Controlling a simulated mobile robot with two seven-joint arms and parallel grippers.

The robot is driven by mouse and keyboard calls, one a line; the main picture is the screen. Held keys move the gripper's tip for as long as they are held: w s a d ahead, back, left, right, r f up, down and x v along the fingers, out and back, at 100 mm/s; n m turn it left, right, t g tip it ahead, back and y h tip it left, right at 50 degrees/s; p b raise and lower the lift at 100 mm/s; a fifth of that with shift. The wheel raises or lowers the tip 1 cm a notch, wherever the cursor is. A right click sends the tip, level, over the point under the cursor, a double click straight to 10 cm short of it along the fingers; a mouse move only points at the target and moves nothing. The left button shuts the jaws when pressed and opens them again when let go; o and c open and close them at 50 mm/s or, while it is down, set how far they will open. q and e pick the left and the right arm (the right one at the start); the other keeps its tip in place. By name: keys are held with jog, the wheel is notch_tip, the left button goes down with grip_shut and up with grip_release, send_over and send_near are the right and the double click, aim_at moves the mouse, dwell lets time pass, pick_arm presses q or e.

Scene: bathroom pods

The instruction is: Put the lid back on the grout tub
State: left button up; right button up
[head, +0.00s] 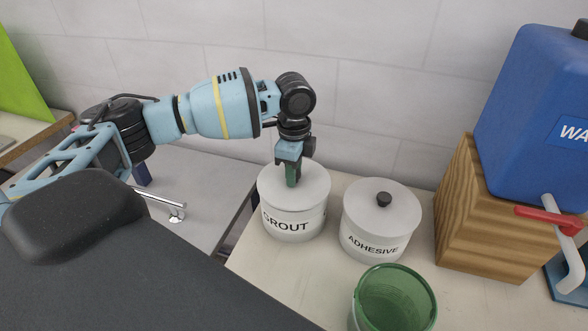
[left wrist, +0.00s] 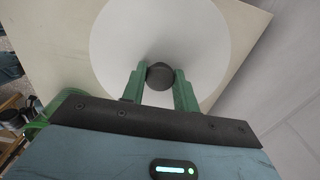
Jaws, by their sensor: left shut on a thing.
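The white grout tub (head: 292,222) stands on the bench with its label facing me. Its round white lid (head: 315,182) sits over the top of the tub; whether it is pressed fully down I cannot tell. My left gripper (head: 291,178) points down at the lid's middle. In the left wrist view, my left gripper (left wrist: 160,82) has its green fingers shut on the dark round knob (left wrist: 160,75) of the white lid (left wrist: 125,35). My right gripper is not in view.
A lidded white adhesive tub (head: 376,240) stands just right of the grout tub. A green bucket (head: 395,300) is in front. A blue water container (head: 535,110) rests on a wooden block (head: 488,220) at the right. A tiled wall is close behind.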

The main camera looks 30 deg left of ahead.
pick_arm(q)
jog(key=shift+f, duration=0.1)
dwell(0.7)
jog(key=o, duration=1.5)
jog(key=shift+o, duration=0.2)
jog(key=shift+r, duration=3.5)
grip_shut()
jog(key=shift+f, duration=2.8)
